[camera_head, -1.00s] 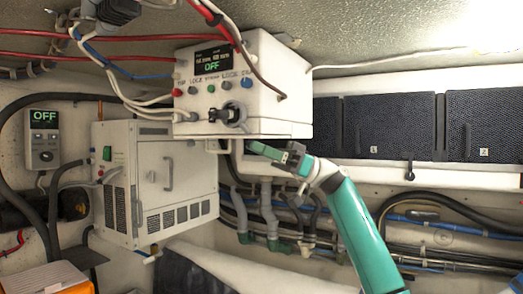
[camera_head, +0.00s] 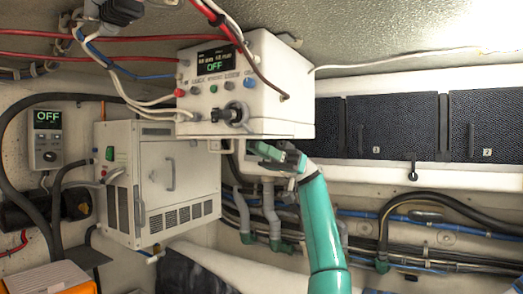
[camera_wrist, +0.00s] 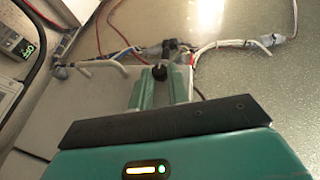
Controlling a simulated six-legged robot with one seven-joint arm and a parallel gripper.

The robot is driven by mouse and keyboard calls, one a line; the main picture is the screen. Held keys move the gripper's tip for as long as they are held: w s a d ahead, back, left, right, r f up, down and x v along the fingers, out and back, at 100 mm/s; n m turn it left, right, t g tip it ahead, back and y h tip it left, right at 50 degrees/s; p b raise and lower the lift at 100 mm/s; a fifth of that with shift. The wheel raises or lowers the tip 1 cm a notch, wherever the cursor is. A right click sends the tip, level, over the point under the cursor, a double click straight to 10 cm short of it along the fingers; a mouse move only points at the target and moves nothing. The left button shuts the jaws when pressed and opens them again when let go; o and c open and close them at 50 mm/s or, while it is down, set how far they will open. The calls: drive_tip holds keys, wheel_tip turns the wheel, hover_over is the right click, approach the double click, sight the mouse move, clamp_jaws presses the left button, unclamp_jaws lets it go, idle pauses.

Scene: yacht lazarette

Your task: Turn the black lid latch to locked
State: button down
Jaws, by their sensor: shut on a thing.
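In the wrist view, a small black knob-like part, which I take for the lid latch (camera_wrist: 160,72), shows between my green fingertips. My gripper (camera_wrist: 162,87) is shut on it; the exact contact is partly hidden. In the head view my gripper (camera_head: 268,152) is just below the bottom edge of the white control box (camera_head: 285,115), seen side-on, and the held part cannot be made out. The box has a black rotary handle (camera_head: 230,115) on its front and a display reading OFF. I cannot tell whether the latch is locked.
A white cabinet (camera_head: 150,175) hangs to the left, with a small meter (camera_head: 46,137) beside it. Dark panels (camera_head: 390,127) line the right wall, with a separate black lever (camera_head: 413,172) below. Cables and hoses (camera_head: 262,212) run behind and below my arm. Red wires cross overhead.

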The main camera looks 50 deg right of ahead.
idle(0.3)
drive_tip(key=c, duration=1.3)
unclamp_jaws()
drive_tip(key=shift+c, duration=0.2)
